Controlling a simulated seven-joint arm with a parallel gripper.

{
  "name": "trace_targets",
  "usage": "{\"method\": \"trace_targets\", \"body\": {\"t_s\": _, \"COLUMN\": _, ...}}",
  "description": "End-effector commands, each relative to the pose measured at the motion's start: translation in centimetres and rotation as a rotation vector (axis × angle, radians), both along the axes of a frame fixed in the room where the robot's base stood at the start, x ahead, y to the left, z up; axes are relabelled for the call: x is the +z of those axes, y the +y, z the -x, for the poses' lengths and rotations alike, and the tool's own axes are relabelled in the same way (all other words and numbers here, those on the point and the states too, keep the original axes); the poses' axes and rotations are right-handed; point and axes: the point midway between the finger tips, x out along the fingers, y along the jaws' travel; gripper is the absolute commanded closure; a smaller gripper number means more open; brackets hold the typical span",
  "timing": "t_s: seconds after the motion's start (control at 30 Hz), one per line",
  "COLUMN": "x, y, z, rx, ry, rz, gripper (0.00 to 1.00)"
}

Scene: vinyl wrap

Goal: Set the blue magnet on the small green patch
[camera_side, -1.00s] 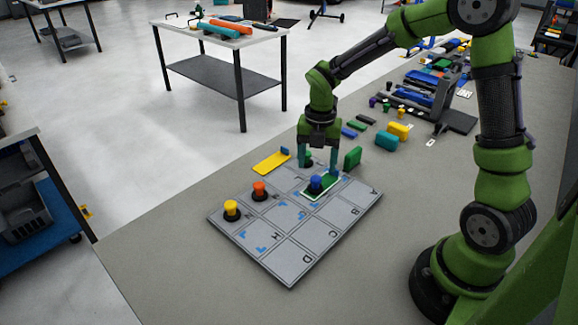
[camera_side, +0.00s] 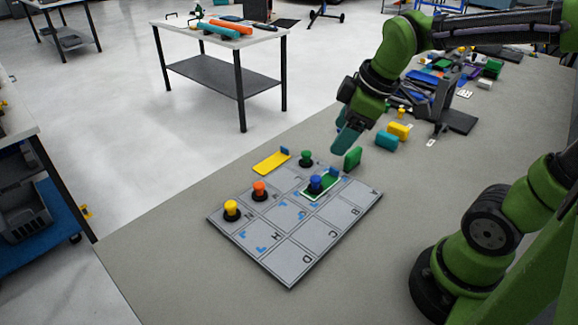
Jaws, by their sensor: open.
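The blue magnet (camera_side: 316,183) stands upright on the small green patch (camera_side: 326,189), which has a pale border and lies on the grey gridded board (camera_side: 290,252). My gripper (camera_side: 346,140) is raised above and behind the board, to the upper right of the blue magnet and apart from it. It is tilted, and its fingers overlap in this view. It is open and holds nothing that I can see.
A yellow magnet (camera_side: 231,209), an orange magnet (camera_side: 259,190) and a green magnet (camera_side: 306,157) stand on the board. A yellow scraper (camera_side: 271,162) lies behind it. A green block (camera_side: 352,158) and a teal block (camera_side: 387,141) stand nearby. The table's front is clear.

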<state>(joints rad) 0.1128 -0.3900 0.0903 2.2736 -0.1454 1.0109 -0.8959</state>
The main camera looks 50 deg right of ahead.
Motion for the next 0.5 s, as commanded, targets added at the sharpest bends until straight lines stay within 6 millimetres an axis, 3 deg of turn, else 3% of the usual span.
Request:
{"method": "trace_targets", "body": {"t_s": 0.2, "x": 1.3, "y": 1.5, "z": 3.8, "rx": -0.509, "ry": -0.106, "rz": -0.341, "gripper": 0.31}}
{"method": "trace_targets", "body": {"t_s": 0.33, "x": 1.5, "y": 1.9, "z": 4.9, "rx": -0.682, "ry": -0.119, "rz": -0.485, "gripper": 0.31}}
{"method": "trace_targets", "body": {"t_s": 0.5, "x": 1.5, "y": 2.1, "z": 5.3, "rx": -0.762, "ry": -0.119, "rz": -0.553, "gripper": 0.31}}
